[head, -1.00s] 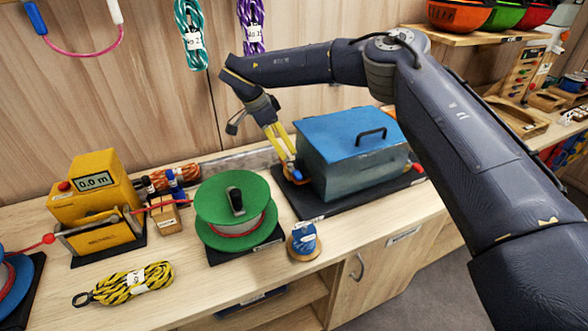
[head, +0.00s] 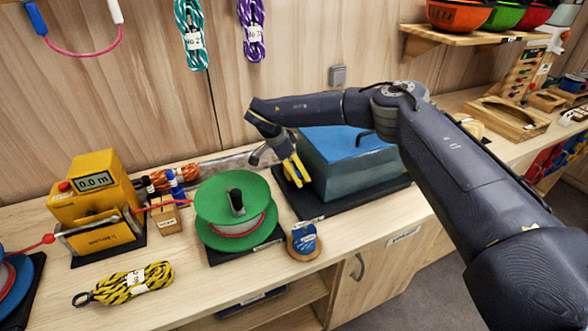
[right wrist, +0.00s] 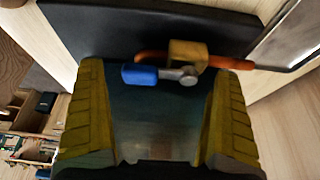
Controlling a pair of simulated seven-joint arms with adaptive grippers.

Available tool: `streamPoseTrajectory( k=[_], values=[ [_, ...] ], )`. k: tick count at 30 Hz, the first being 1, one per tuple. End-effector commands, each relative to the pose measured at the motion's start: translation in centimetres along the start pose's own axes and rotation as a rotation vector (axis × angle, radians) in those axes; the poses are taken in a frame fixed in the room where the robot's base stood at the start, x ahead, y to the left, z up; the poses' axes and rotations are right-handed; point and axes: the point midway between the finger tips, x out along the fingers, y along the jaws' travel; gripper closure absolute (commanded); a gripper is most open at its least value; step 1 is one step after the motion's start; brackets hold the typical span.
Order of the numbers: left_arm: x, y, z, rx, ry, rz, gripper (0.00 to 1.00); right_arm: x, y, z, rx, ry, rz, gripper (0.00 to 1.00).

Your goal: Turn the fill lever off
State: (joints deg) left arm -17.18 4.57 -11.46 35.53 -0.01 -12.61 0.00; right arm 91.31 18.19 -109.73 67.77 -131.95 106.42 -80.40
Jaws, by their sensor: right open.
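The fill lever shows in the right wrist view as a blue handle (right wrist: 139,75) on a brass valve (right wrist: 187,55), with an orange hose or pipe running to both sides. It sits low at the left end of the blue-lidded tank (head: 350,170). My right gripper (head: 297,172) is at that end of the tank, pointing down. In the right wrist view its yellow fingers (right wrist: 160,70) are open, one on each side of the lever, with no visible grip on it. In the head view the gripper hides the lever. My left gripper is out of view.
A green rope spool (head: 236,212) stands close left of the tank. A small blue spool (head: 303,240) is in front. A yellow meter (head: 95,205) reading 0.0 m and a yellow-black rope (head: 130,284) are farther left. The tank stands on a dark mat (head: 335,205).

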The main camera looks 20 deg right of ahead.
Motion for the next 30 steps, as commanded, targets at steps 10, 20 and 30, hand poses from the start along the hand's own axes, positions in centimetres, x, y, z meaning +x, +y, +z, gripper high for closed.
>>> streamPoseTrajectory(
  k=[10, 20, 30],
  values=[
    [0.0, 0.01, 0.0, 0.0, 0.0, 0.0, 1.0, 0.05, -0.02, -0.02, 0.0, 0.0, 0.0, 0.07],
    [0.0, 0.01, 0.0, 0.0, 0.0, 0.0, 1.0, 0.03, -0.03, -0.02, 0.0, 0.0, -0.001, 0.45],
    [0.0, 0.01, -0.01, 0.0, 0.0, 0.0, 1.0, 0.06, -0.12, -0.2, 0.003, 0.003, -0.003, 0.79]
  ],
)
